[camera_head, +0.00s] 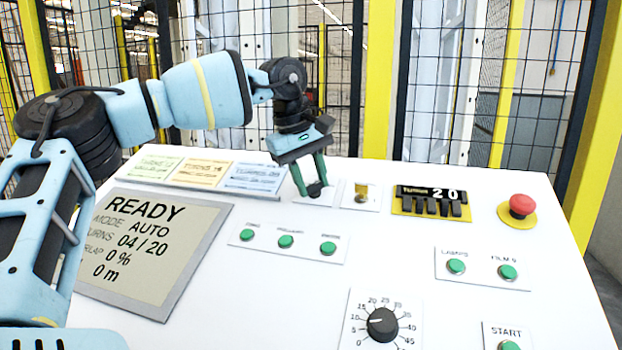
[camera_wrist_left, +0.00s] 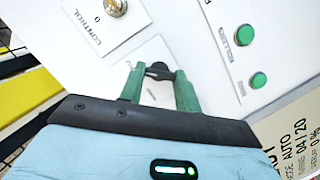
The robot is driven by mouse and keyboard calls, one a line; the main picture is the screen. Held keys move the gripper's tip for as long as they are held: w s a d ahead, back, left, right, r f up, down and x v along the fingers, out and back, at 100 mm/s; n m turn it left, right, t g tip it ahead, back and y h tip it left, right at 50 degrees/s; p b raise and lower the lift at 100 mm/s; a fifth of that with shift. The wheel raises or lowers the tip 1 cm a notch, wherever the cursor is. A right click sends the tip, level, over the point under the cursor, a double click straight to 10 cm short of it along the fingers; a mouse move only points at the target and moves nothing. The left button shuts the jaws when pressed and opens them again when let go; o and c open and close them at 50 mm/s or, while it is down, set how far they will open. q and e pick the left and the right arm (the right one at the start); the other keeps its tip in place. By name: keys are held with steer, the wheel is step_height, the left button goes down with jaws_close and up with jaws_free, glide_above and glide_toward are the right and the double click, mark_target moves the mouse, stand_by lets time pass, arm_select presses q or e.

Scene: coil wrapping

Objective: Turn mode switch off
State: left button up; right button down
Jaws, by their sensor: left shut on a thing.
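A small black mode switch knob (camera_head: 316,190) sits on a white label plate near the back edge of the white control panel (camera_head: 240,290). My left gripper (camera_head: 311,187) points down from above, its green fingers on either side of the knob and shut on it. The left wrist view shows the black knob (camera_wrist_left: 158,68) between the fingertips of the gripper (camera_wrist_left: 159,80). The fingers partly hide the plate's lettering. The display (camera_head: 150,245) reads READY, MODE AUTO, 04 / 20. My right gripper is not in view.
A key switch (camera_head: 362,194) is right beside the knob. Green buttons (camera_head: 285,241) and a black dial (camera_head: 382,324) are nearer. A mesh fence (camera_head: 450,90) stands behind.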

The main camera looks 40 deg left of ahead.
arm_select(q)
steer(key=shift+f+n+t+b, duration=0.1)
steer(key=shift+n+t+b, duration=0.35)
steer(key=shift+n, duration=0.65)
steer(key=shift+s+n+t+b, duration=0.1)
steer(key=shift+n+t+b, duration=0.15)
steer(key=shift+n+b, duration=0.7)
steer(key=n, duration=0.3)
steer(key=shift+s+n+t+b, duration=0.1)
steer(key=shift+n+t+b, duration=0.25)
steer(key=shift+t+b, duration=0.05)
steer(key=shift+n, duration=0.3)
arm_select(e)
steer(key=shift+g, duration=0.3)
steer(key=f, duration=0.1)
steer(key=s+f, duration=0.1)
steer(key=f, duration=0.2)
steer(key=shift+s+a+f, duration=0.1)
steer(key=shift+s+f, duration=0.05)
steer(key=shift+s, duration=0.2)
arm_select(q)
steer(key=shift+t, duration=0.3)
steer(key=o, duration=1)
steer(key=shift+v, duration=3.95)
